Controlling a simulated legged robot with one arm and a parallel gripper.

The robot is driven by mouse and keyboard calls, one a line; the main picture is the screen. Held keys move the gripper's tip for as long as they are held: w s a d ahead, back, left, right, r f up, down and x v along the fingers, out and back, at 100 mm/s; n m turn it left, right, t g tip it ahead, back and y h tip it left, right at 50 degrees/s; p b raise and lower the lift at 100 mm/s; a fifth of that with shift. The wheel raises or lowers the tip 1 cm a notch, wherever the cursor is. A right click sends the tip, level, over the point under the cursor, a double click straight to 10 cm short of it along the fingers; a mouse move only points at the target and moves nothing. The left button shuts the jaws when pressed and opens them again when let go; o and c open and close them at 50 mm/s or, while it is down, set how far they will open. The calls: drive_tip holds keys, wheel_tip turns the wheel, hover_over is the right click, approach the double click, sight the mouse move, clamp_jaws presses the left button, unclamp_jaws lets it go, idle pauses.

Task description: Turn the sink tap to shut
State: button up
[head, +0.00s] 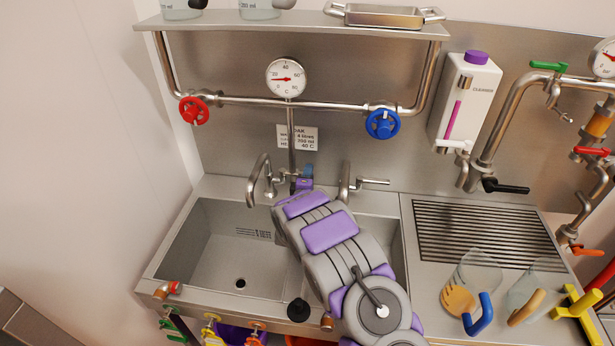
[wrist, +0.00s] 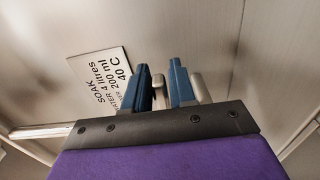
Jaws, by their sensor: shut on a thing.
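The steel sink tap has a curved spout (head: 262,172) on the left of the sink's back edge. My gripper (head: 308,169) reaches over the sink to the tap's right side, its blue fingers against the back. In the wrist view my gripper (wrist: 159,70) points at the back wall. A small grey metal piece (wrist: 158,90), seemingly the tap's handle, sits between the two blue fingers, which are shut on it. My arm hides much of the handle in the head view. I see no stream of water under the spout.
A second steel fixture with a lever (head: 372,181) stands just right of my gripper. The sink basin (head: 215,240) is empty on its left. Red (head: 194,111) and blue (head: 382,123) valve wheels and a dial (head: 286,78) are above. A ribbed drainboard (head: 480,232) lies right.

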drive_tip(key=o, duration=0.7)
drive_tip(key=shift+w+f, duration=0.25)
drive_tip(key=shift+f, duration=0.1)
drive_tip(key=shift+c, duration=0.2)
drive_tip(key=shift+o, duration=0.8)
drive_tip(key=shift+a+r, duration=0.1)
drive_tip(key=shift+s, duration=0.1)
drive_tip(key=s+a+p, duration=0.1)
drive_tip(key=s+p, duration=0.1)
drive_tip(key=s, duration=0.6)
drive_tip(key=shift+s+a+r, duration=0.15)
drive_tip(key=shift+s+a, duration=0.2)
drive_tip(key=shift+s, duration=0.05)
